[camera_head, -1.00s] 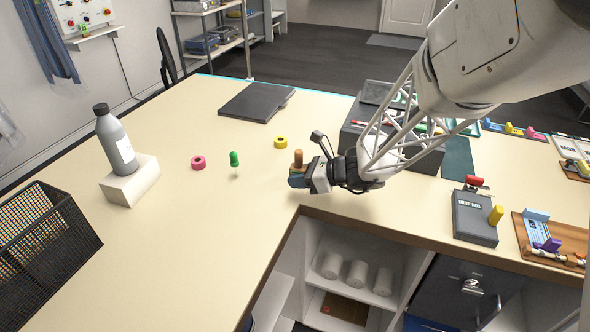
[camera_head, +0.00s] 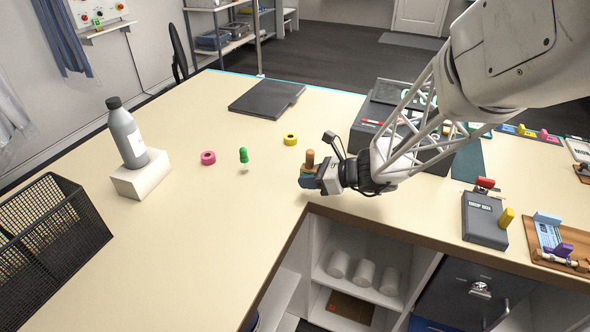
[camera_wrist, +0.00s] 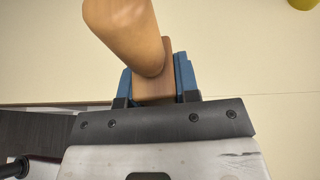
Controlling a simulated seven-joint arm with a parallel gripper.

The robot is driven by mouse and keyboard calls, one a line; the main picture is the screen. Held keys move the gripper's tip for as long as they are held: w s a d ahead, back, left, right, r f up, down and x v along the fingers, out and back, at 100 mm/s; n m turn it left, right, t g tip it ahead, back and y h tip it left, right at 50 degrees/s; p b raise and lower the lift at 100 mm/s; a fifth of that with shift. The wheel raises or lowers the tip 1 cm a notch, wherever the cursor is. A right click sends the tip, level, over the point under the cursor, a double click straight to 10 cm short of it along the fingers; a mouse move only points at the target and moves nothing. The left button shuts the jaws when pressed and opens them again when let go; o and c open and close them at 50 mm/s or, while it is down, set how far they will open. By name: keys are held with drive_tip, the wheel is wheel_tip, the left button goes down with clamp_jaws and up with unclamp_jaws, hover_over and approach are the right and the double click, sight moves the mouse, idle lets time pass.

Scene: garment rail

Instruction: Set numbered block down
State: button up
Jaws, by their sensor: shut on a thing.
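My gripper (camera_head: 308,180) is at the inner corner of the table (camera_head: 205,240), low over its top. It is shut on a brown wooden block (camera_wrist: 153,88), which sits between the blue finger pads in the wrist view. A rounded tan peg-like part (camera_wrist: 125,28) stands up from the block. In the head view this part (camera_head: 310,160) points upward above the fingers. No number shows on the block. I cannot tell whether the block touches the table.
A green peg (camera_head: 244,156), a pink ring (camera_head: 208,157) and a yellow ring (camera_head: 290,139) lie left of my gripper. A grey bottle (camera_head: 127,135) stands on a white block (camera_head: 142,178). A black wire basket (camera_head: 60,240) is at far left.

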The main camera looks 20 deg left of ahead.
drive_tip(key=w+a+r+n+g, duration=0.1)
drive_tip(key=w+a+r, duration=0.1)
drive_tip(key=w+a, duration=0.45)
drive_tip(key=w+a+r+n+g, duration=0.1)
drive_tip(key=w+a, duration=0.2)
drive_tip(key=a, duration=0.7)
wheel_tip(320, 180, up, 2)
drive_tip(key=n+g, duration=0.2)
hover_over(234, 143)
drive_tip(key=shift+r+h, duration=0.15)
drive_tip(key=shift+h, duration=0.25)
drive_tip(key=shift+f, duration=2.5)
drive_tip(key=shift+f, duration=2.5)
drive_tip(key=shift+f, duration=0.15)
drive_tip(key=o, duration=0.9)
